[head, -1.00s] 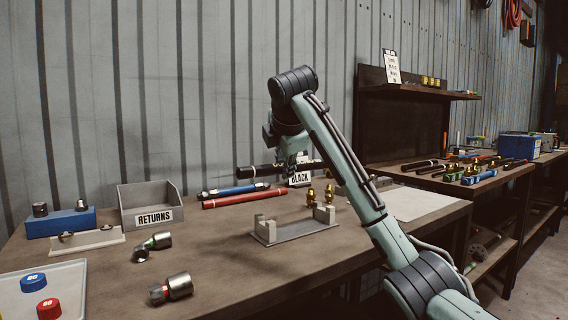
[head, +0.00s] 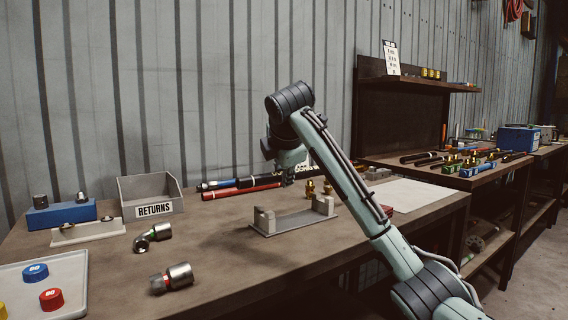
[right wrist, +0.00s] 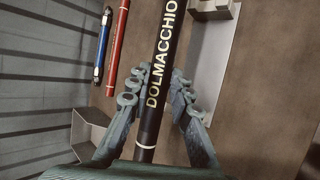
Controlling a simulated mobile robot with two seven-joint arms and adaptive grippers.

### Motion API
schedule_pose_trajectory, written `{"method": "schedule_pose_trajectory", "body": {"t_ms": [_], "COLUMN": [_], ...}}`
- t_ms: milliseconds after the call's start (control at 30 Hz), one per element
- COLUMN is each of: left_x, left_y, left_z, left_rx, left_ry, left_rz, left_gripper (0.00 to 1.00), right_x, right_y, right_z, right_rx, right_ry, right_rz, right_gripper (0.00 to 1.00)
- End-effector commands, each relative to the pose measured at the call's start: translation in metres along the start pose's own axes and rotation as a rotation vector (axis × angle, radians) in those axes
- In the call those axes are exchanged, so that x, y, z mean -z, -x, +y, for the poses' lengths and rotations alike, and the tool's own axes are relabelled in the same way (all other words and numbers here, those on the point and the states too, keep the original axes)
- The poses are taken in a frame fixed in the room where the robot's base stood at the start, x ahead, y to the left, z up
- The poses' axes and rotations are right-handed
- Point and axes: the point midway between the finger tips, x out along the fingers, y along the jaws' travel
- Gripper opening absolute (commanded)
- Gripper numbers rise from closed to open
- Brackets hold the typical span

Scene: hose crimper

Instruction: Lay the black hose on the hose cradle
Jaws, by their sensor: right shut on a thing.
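The black hose (right wrist: 168,60) with pale lettering runs lengthwise between the fingers of my right gripper (right wrist: 157,82) in the right wrist view. In the head view the right gripper (head: 287,180) is shut on the hose, and one black end of the hose (head: 248,182) sticks out to its left. The grey hose cradle (head: 294,226), a flat base with two uprights, stands on the bench in front of and below the gripper. The hose is apart from it. Part of the cradle shows at the right of the wrist view (right wrist: 208,60). My left gripper is not in view.
A red hose (head: 228,191) and a blue hose (head: 216,185) lie behind the cradle. Brass fittings (head: 311,190) stand near its right upright. The RETURNS bin (head: 153,209) and metal fittings (head: 172,278) are to the left. The bench front-centre is clear.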

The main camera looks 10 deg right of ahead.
Motion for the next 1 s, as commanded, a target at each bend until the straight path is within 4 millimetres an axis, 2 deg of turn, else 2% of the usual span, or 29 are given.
{"method": "schedule_pose_trajectory", "body": {"t_ms": [433, 1000], "left_x": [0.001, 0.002], "left_y": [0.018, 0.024], "left_z": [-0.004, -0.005], "left_rx": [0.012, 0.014], "left_ry": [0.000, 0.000], "left_rz": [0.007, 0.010], "left_gripper": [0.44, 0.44], "right_x": [0.013, 0.016], "right_y": [-0.031, -0.036], "right_z": [-0.034, -0.040], "right_rx": [-0.001, -0.003], "right_ry": [0.001, 0.001], "right_rz": [-0.002, -0.001], "right_gripper": [0.00, 0.00]}}
